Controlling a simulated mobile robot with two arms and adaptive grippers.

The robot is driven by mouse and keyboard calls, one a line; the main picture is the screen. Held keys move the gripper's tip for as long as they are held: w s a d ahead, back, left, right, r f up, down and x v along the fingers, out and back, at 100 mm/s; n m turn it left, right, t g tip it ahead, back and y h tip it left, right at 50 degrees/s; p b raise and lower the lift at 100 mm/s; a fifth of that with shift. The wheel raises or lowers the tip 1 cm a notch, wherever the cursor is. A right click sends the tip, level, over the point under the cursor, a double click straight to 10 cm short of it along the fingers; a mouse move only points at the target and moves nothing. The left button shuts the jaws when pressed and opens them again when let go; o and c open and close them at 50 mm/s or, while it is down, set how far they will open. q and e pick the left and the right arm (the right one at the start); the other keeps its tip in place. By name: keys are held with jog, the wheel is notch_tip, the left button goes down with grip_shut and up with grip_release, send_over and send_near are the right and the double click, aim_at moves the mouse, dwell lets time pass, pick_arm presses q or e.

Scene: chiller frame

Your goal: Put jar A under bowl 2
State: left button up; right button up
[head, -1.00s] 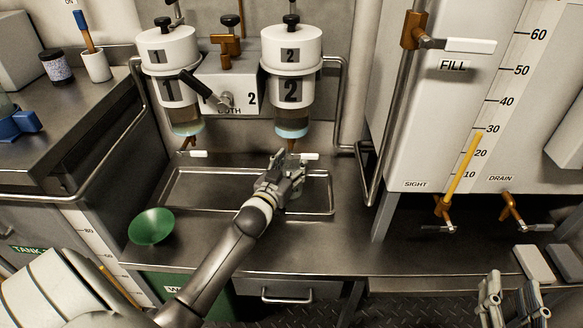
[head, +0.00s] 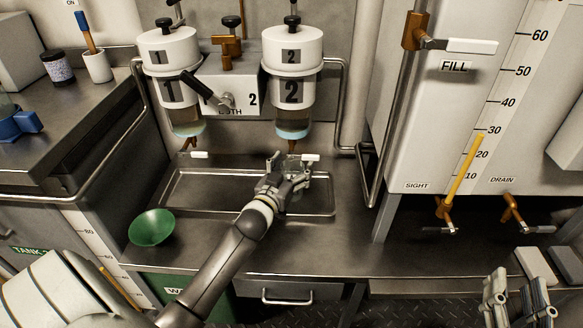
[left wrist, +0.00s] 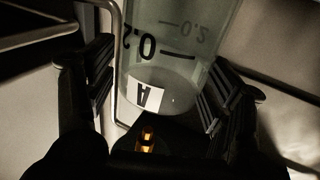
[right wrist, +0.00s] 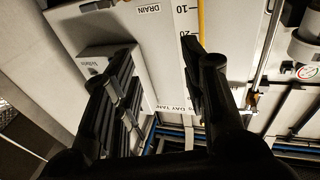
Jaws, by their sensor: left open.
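Jar A is a clear jar with a white "A" label (left wrist: 143,96) and level marks. In the left wrist view it sits between the spread fingers of my left gripper (left wrist: 150,100), with gaps at its sides. In the head view my left gripper (head: 287,168) is over the metal tray, below bowl 2, and largely hides the jar. Bowl 2 (head: 291,92) is a white-topped vessel with a clear lower part and brown outlet. The jar seems to be below that outlet; exact alignment is unclear. My right gripper (head: 514,305) is open and empty at the lower right.
Bowl 1 (head: 168,80) hangs to the left, with a valve box (head: 230,85) between the bowls. The metal tray (head: 180,208) lies beneath. A green funnel (head: 151,227) is at the counter's left. A tank (head: 440,110) with brown valves stands at the right.

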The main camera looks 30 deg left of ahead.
pick_arm(q)
jog(key=shift+r, duration=0.1)
jog(key=shift+s, duration=0.2)
jog(key=s+d+p, duration=0.2)
jog(key=s+p, duration=0.1)
jog(key=s, duration=0.8)
jog(key=s+d+m+g+h, duration=0.2)
jog(key=s+d, duration=0.3)
jog(key=d, duration=0.4)
jog(key=s+d+m+g+h, duration=0.2)
jog(key=s+d+g+h, duration=0.1)
jog(key=d, duration=0.7)
jog(key=shift+s+d+r+g, duration=0.15)
jog(key=shift+s+d+g, duration=0.1)
jog(key=shift+s+g, duration=0.6)
pick_arm(e)
jog(key=s+d+f+g+h, duration=0.1)
jog(key=s+f+g, duration=0.1)
jog(key=f, duration=0.4)
jog(key=s+d+f+g+h, duration=0.1)
jog(key=s+f+g, duration=0.1)
jog(key=f+g, duration=0.3)
jog(key=shift+d+f, duration=0.4)
pick_arm(q)
jog(key=shift+s, duration=0.15)
